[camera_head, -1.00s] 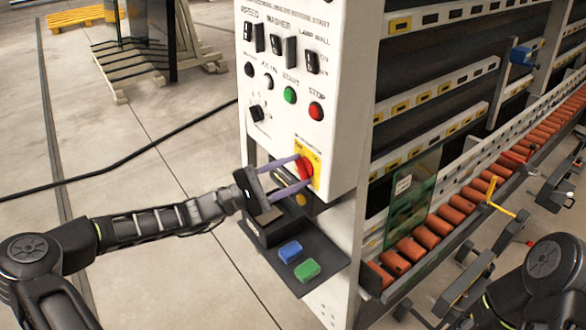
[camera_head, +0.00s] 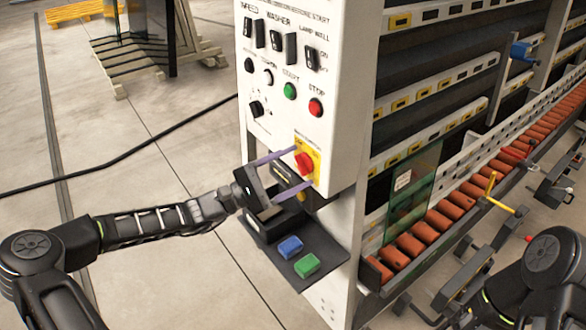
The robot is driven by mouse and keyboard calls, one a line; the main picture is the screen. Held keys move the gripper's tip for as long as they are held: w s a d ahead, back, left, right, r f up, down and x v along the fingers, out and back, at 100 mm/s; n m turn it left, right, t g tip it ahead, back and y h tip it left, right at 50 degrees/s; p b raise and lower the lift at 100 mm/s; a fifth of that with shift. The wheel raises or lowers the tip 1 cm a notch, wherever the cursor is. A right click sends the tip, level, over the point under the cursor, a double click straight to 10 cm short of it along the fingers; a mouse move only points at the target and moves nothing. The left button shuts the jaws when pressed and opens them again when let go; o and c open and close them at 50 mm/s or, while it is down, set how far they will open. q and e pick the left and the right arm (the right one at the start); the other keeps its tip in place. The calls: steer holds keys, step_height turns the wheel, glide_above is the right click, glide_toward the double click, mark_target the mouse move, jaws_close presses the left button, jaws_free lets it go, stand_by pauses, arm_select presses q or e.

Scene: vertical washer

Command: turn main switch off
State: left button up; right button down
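The main switch is a red knob (camera_head: 304,164) on a yellow plate (camera_head: 314,152), low on the white control panel (camera_head: 283,122). My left gripper (camera_head: 298,168) is open in front of it. One purple finger is up and left of the knob and the other is below it. Gaps show between the knob and both fingers, though exact depth is hard to judge. Labels near the knob are too small to read. Part of my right arm shows at the lower right, but its gripper is out of view.
Above the switch are a red button (camera_head: 316,107), a green button (camera_head: 290,91) and black switches. Below, a dark shelf (camera_head: 318,246) holds a blue block (camera_head: 290,247) and a green block (camera_head: 306,265). A rack with orange rollers (camera_head: 437,223) stands right. Open floor lies left.

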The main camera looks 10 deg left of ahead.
arm_select(q)
steer(key=b+v, duration=0.2)
steer(key=v, duration=0.5)
steer(key=shift+s+a, duration=0.25)
steer(key=shift+a, duration=0.05)
steer(key=shift+f, duration=0.15)
